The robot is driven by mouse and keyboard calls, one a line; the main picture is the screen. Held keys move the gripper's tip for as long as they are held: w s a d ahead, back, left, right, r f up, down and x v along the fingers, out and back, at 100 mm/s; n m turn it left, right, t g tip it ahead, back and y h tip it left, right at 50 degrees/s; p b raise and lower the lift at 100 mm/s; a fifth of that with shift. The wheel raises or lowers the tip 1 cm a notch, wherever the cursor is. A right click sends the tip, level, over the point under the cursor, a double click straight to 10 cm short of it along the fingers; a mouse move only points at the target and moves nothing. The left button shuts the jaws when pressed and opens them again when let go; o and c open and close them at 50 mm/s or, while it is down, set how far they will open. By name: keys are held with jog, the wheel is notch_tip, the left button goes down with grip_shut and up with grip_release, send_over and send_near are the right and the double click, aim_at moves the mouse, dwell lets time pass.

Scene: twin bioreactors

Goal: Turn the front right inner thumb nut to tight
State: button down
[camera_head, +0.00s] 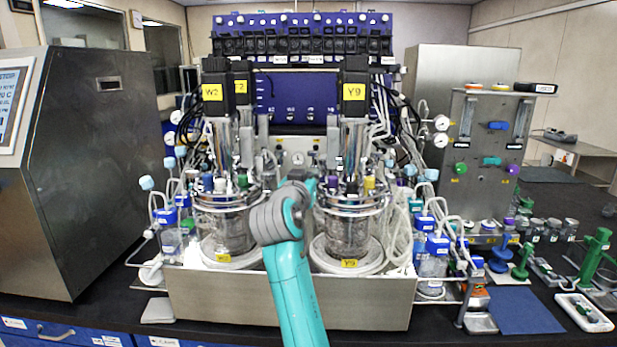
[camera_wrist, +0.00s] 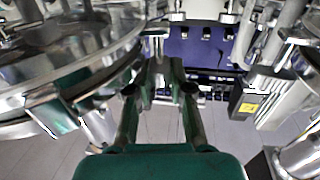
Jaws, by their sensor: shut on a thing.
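My gripper (camera_wrist: 158,78) is in the middle of the wrist view, its two fingers closed on a small metal thumb nut (camera_wrist: 155,36) beside the rim of a steel vessel lid (camera_wrist: 70,62). The nut is mostly hidden by the fingertips, so its turn position cannot be told. In the head view my teal arm reaches up to the inner side of the right glass vessel (camera_head: 347,235), marked Y9.
The left glass vessel (camera_head: 222,232) stands left of my arm. Both vessels sit in a steel tray (camera_head: 225,300). Motors, tubes and cables crowd above. Blue-capped bottles (camera_head: 432,262) stand at the right, and a large steel cabinet (camera_head: 95,170) at the left.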

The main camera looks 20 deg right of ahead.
jog(key=shift+h, duration=0.3)
jog(key=m+g+h, duration=0.2)
jog(key=h, duration=0.1)
jog(key=shift+w+a+m+g, duration=0.2)
jog(key=shift+m+g, duration=0.1)
jog(key=shift+m, duration=0.1)
jog(key=shift+w+a+m+g+h, duration=0.1)
jog(key=shift+m+g+h, duration=2.1)
jog(key=shift+g, duration=0.6)
jog(key=c, duration=1)
grip_release()
jog(key=shift+c, duration=0.2)
notch_tip(320, 180, up, 10)
jog(key=shift+f, duration=0.1)
